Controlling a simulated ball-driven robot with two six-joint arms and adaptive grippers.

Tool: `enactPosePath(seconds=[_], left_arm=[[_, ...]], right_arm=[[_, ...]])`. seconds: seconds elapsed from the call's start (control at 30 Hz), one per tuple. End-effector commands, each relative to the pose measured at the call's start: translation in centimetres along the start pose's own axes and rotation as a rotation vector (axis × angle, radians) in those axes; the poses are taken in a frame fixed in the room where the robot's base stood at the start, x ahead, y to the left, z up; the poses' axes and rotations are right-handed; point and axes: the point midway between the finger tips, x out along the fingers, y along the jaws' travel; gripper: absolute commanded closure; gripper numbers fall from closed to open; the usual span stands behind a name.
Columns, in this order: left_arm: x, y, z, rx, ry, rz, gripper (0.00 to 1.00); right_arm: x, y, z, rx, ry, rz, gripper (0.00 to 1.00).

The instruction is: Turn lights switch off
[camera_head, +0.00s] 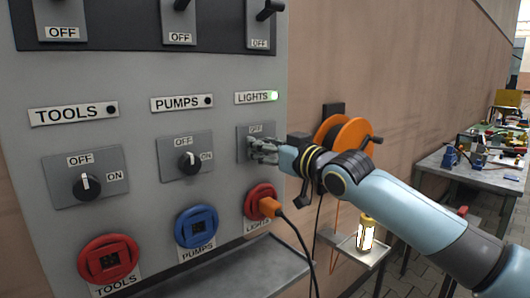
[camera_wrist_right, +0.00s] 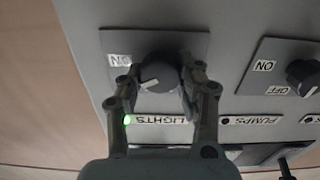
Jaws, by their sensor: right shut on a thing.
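The lights switch plate (camera_head: 243,131) is on the right of the grey panel, with OFF at its top. Its lamp (camera_head: 273,96) beside the LIGHTS label glows green. My right gripper (camera_head: 260,151) is at the plate and hides the knob in the head view. In the right wrist view, the dark round knob (camera_wrist_right: 160,75) sits between my right gripper's two fingers (camera_wrist_right: 157,88), which are shut on it. Its white mark points left and slightly down, on the side of the ON label (camera_wrist_right: 121,60). My left gripper is not in view.
The pumps switch (camera_head: 188,162) and tools switch (camera_head: 87,186) are to the left, with their lamps dark. An orange plug (camera_head: 269,207) with a black cable sits in the lights socket below. An orange reel (camera_head: 352,130) and a small shelf (camera_head: 340,243) are to the right.

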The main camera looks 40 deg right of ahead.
Motion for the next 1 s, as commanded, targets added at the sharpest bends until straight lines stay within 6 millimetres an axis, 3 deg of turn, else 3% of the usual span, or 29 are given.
enactPosePath(seconds=[1.0], left_arm=[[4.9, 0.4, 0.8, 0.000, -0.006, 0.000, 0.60]], right_arm=[[0.0, -0.4, 0.6, -0.923, -0.005, -0.002, 0.97]])
